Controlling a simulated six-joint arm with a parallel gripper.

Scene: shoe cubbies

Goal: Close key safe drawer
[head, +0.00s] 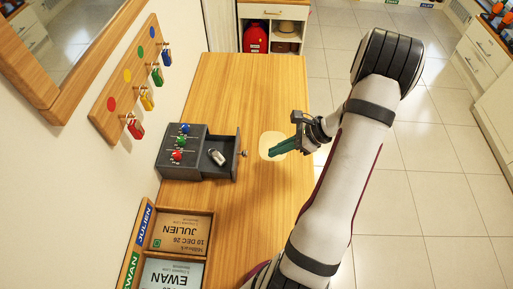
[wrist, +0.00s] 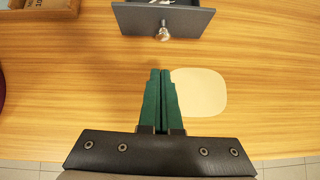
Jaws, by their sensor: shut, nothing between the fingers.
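The dark grey key safe (head: 184,138) stands on the wooden table against the wall. Its drawer (head: 222,158) is pulled out to the right, and a small silver and dark item (head: 217,156) lies inside. The drawer has a round metal knob (head: 243,154) on its front. In the wrist view the drawer front (wrist: 163,20) and knob (wrist: 163,31) are at the top centre. My gripper (head: 273,153) has green fingers pressed together, empty, to the right of the knob and apart from it. In the wrist view the fingertips (wrist: 160,72) point toward the knob with a gap between.
A pale rounded patch (wrist: 199,92) lies on the table by my fingers. Red, green and blue knobs or pegs sit on the safe's top. Wooden cubbies with name labels (head: 180,231) stand at the near left. Coloured padlocks (head: 147,99) hang on the wall board.

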